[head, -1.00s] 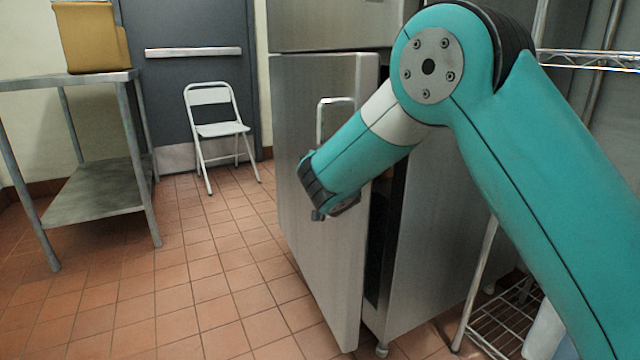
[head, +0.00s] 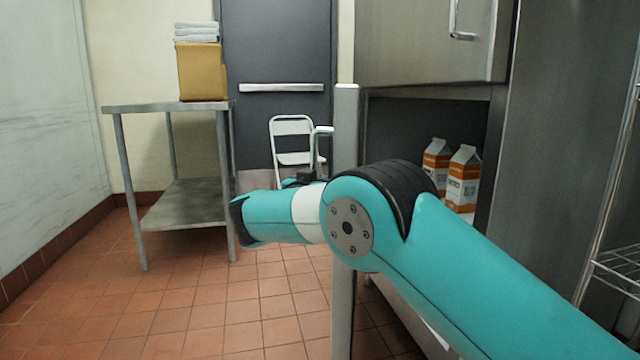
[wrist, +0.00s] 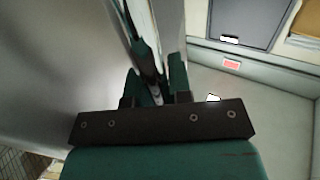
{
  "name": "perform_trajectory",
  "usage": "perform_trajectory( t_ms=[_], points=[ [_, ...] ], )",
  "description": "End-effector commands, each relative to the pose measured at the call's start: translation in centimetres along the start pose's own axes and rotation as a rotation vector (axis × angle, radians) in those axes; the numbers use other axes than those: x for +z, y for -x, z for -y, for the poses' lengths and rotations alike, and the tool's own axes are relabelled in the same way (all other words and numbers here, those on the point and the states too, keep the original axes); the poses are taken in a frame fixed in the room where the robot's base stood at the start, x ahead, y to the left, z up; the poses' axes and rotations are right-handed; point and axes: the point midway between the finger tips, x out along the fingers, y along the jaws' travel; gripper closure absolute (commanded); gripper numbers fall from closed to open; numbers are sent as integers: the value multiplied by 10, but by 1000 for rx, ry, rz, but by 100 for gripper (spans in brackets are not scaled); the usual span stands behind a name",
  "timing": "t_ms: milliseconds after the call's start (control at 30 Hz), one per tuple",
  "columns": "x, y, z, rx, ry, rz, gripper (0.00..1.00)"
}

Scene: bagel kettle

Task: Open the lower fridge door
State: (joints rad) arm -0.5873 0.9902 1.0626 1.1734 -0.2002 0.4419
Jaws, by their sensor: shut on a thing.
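The lower fridge door (head: 345,110) stands swung out and shows almost edge-on in the head view, with the lower compartment open to its right. Its bar handle (head: 323,130) sticks out on the left side of the door. My gripper (head: 310,177) is at the handle, partly hidden behind my own wrist. In the wrist view my gripper (wrist: 155,82) is shut around the bar handle (wrist: 146,30), beside the grey door face. The exact contact is dark and partly hidden.
Inside the lower compartment stand orange-and-white cartons (head: 463,178). The upper fridge door (head: 425,45) is shut. A steel table (head: 160,107) with a yellow box (head: 202,75) stands at left, and a white folding chair (head: 291,127) behind. A wire rack (head: 620,265) is at right. Tiled floor at left is clear.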

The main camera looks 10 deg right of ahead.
Motion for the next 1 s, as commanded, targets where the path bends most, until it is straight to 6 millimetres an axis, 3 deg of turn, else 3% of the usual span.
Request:
perform_trajectory(
  t_ms=[200, 233, 300, 333, 667, 833, 1000],
  points=[
    [-1, 3, 2, -6, 1, -2, 100],
    [-1, 3, 2, -6, 1, -2, 74],
    [0, 3, 2, -5, 0, -2, 58],
    [0, 2, 2, -5, 0, -1, 56],
    [2, 4, 0, -3, 0, 0, 56],
    [6, 30, 2, -8, 1, -1, 56],
    [7, 74, 2, -10, -1, -1, 56]
  ],
)
